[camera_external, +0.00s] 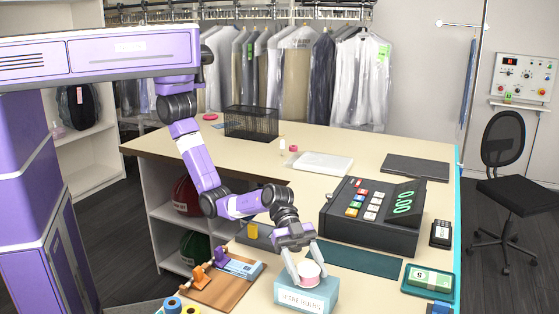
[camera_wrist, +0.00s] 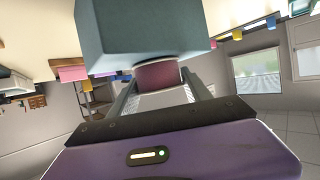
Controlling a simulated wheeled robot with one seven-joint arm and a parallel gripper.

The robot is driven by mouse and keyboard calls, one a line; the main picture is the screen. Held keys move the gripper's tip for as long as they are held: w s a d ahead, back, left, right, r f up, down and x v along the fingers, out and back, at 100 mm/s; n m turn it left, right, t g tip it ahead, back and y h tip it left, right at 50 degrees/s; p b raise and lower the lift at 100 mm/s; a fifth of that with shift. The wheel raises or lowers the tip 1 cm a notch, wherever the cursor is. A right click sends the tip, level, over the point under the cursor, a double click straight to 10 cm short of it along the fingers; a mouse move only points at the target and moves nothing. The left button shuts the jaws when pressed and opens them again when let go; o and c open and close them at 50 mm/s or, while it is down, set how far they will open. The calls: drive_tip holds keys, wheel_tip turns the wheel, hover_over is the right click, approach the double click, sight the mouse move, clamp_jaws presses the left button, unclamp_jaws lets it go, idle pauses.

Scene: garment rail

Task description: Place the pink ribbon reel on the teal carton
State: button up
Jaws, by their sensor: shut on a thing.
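The pink ribbon reel (camera_external: 308,273) is between the fingers of my gripper (camera_external: 306,272), which is shut on it. The reel is at the top of the teal carton (camera_external: 306,296), near the front of the counter. In the wrist view the reel (camera_wrist: 157,75) sits between the two fingers (camera_wrist: 160,88), right against the face of the carton (camera_wrist: 140,30). Whether the reel bears fully on the carton or is a hair above it, I cannot tell. The carton has a white label on its front.
A dark cash register (camera_external: 372,215) stands behind and right of the carton. A wooden board (camera_external: 222,286) with tags lies to the left, with blue and yellow rolls (camera_external: 173,305) at the front edge. A green-edged tray (camera_external: 430,279) lies to the right. A teal mat (camera_external: 360,259) lies behind the carton.

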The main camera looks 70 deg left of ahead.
drive_tip(key=o, duration=1.4)
drive_tip(key=shift+f, duration=0.1)
drive_tip(key=shift+c, duration=0.2)
drive_tip(key=shift+r, duration=0.25)
drive_tip(key=shift+w+a, duration=0.1)
drive_tip(key=shift+a, duration=0.3)
drive_tip(key=v, duration=1.1)
drive_tip(key=shift+b, duration=0.4)
drive_tip(key=shift+a+r, duration=0.1)
